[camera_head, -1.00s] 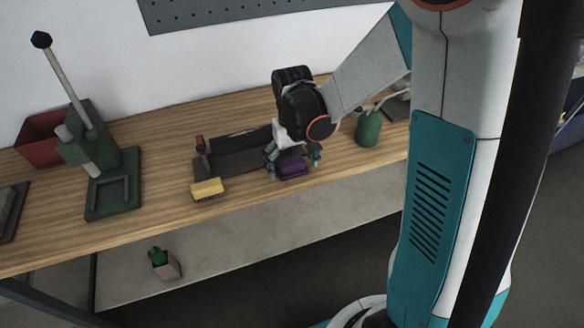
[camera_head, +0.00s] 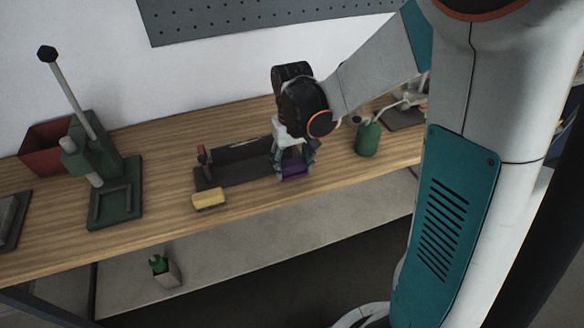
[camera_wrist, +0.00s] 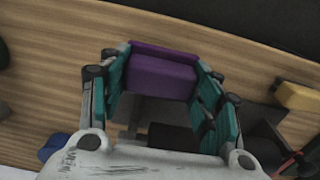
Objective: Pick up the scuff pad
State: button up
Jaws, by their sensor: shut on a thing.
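The scuff pad is a purple block (camera_head: 294,170) near the front edge of the wooden bench, right of the dark tray. It also shows in the wrist view (camera_wrist: 160,74), between the teal fingers. My gripper (camera_head: 295,167) points down over it and is shut on it, with one finger on each side. In the wrist view my gripper (camera_wrist: 163,82) has its fingertips against the pad's left and right sides. I cannot tell whether the pad touches the bench.
A dark tray (camera_head: 245,172) stands left of the pad, with a yellow block (camera_head: 209,200) in front. A green lever press (camera_head: 105,170) and a red bin (camera_head: 45,148) are at the left. A shelf (camera_head: 215,262) lies below.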

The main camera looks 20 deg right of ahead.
aim_at(292, 162)
notch_tip(292, 162, up, 16)
jog(key=p, duration=0.4)
jog(key=shift+p, duration=0.4)
